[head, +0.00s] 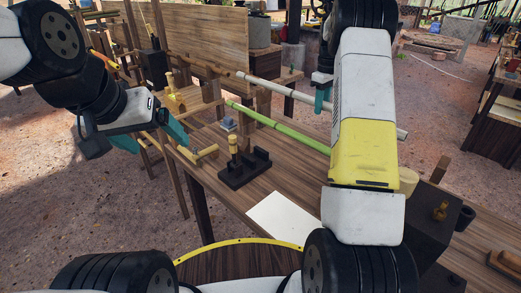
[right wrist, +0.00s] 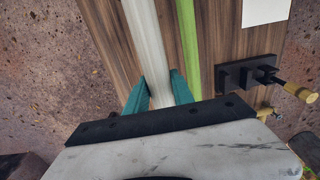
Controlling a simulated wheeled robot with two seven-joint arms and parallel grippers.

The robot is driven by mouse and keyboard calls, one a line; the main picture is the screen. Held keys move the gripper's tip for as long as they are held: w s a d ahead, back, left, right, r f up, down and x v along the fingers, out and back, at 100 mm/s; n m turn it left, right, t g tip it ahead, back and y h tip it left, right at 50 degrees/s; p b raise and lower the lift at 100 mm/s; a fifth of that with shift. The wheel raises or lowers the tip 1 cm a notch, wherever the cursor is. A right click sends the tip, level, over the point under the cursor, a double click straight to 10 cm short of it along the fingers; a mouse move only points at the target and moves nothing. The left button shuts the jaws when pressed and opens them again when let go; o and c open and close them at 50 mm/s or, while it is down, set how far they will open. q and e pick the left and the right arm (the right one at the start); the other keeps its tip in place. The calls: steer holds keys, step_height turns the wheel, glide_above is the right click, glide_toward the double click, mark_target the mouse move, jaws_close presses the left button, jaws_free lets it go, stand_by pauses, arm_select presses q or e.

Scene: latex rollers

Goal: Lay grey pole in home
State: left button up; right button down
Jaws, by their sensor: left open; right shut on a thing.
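The long grey pole (head: 280,88) runs slantwise above the table in the head view, partly hidden by my right arm. It also shows in the right wrist view (right wrist: 148,50), passing between the teal fingers. My right gripper (right wrist: 159,90) is shut on the grey pole; in the head view its teal finger (head: 322,100) shows beside the pole. My left gripper (head: 152,138) is open and empty, left of the table near the wooden brackets. I cannot tell which spot is the pole's home.
A green pole (head: 270,122) lies roughly parallel to the grey pole, nearer me. A black stand (head: 243,168) with a wooden-handled tool and a white sheet (head: 283,218) are on the table (head: 222,193). Wooden brackets (head: 203,154) stand at its left edge. A dark box (head: 430,210) is at right.

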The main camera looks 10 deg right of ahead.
steer(key=shift+w+d, duration=1.25)
steer(key=shift+d, duration=0.3)
steer(key=shift+f, duration=1.45)
steer(key=shift+f, duration=1.35)
steer(key=c, duration=1)
jaws_free()
